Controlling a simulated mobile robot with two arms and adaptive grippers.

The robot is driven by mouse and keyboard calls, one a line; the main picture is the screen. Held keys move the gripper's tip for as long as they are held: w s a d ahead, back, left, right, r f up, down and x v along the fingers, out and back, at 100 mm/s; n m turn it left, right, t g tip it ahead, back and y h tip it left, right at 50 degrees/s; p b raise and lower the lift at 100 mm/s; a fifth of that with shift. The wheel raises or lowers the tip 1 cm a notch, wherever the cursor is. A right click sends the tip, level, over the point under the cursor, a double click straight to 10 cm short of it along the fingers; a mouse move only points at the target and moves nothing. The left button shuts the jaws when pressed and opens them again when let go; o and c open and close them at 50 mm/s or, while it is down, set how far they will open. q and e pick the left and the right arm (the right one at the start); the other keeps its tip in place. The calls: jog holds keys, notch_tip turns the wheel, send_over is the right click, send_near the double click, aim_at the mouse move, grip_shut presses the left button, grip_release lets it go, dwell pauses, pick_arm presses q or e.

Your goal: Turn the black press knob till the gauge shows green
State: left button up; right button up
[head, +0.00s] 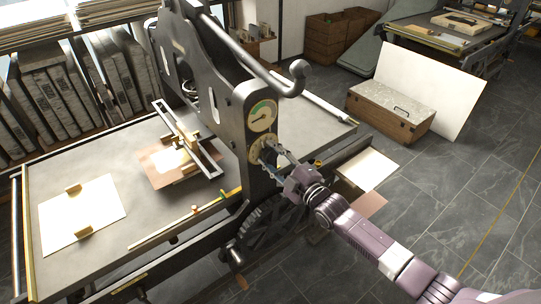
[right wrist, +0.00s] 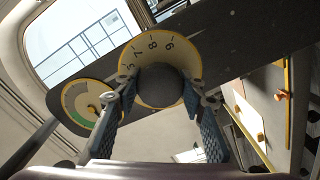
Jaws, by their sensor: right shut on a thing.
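The black knob (right wrist: 162,86) sits in front of a cream dial plate (right wrist: 129,62) with numbers, on the side of the dark press frame. In the head view the dial plate (head: 257,149) shows below the round gauge (head: 262,115), and the knob is mostly hidden by the gripper. My right gripper (head: 274,157) is shut on the knob, with one finger on each side of it in the right wrist view (right wrist: 160,94). The gauge (right wrist: 72,101) has a green sector and a dark needle; the exact needle reading is too small to tell. My left gripper is not in view.
The press bed (head: 90,160) holds a white sheet (head: 82,222) with brass clips. A wooden box (head: 385,118) and a white board (head: 440,85) stand on the floor at right. Open floor (head: 450,190) lies at right.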

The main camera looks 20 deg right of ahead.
jog(key=m, duration=0.3)
jog(key=shift+f+b, duration=0.1)
jog(key=shift+b, duration=0.2)
jog(key=m, duration=0.4)
jog(key=shift+m+b, duration=0.3)
jog(key=shift+m, duration=0.1)
jog(key=m, duration=0.3)
jog(key=shift+b, duration=0.3)
jog(key=shift+m, duration=1.8)
jog(key=shift+m+b, duration=0.3)
jog(key=o, duration=1.2)
jog(key=shift+c, duration=0.2)
